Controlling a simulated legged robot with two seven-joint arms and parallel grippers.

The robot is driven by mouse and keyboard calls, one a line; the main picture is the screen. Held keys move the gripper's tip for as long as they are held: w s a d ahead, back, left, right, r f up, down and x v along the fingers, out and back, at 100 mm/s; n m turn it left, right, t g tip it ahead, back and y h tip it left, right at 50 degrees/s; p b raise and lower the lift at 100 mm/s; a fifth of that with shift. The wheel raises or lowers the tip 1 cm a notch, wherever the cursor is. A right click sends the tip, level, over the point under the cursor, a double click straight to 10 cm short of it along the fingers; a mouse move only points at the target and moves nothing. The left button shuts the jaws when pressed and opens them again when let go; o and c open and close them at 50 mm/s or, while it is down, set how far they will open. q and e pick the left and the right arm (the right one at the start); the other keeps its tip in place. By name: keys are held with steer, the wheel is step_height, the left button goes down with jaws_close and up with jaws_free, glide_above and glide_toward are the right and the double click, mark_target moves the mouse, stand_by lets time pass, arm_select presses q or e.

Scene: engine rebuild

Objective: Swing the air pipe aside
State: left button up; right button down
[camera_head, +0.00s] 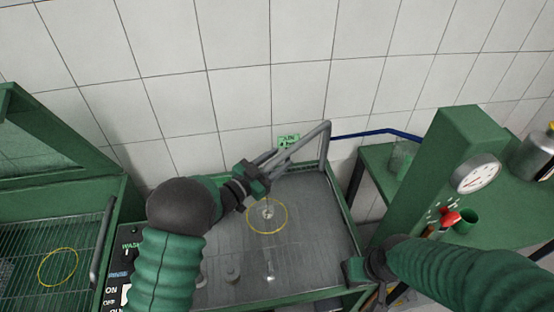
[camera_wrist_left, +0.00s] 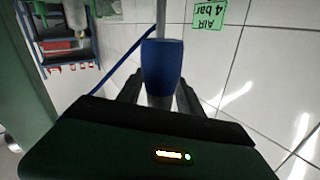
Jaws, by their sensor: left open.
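The grey air pipe (camera_head: 309,137) rises at the back right corner of the grey worktop and slants down to the left, toward my left gripper (camera_head: 273,161). In the left wrist view a blue sleeve on the pipe (camera_wrist_left: 162,66) lies between the two dark fingers of my left gripper (camera_wrist_left: 160,92). Those fingers are open, with the sleeve between them and not clamped. The gripper hides part of the pipe in the head view. My right gripper (camera_head: 357,270) is low over the worktop's right edge, away from the pipe; its fingers are not clear.
A green "AIR 4 bar" label (camera_head: 288,141) is on the tiled wall. A yellow ring (camera_head: 267,231) marks the worktop around a small round part. A blue hose (camera_head: 375,133) runs along the wall. A green press with a gauge (camera_head: 477,174) stands right, a green washer with a wire rack (camera_head: 40,240) left.

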arm_select(q)
jaws_close()
steer(key=shift+r, duration=0.1)
steer(key=shift+r, duration=0.1)
stand_by(1.1)
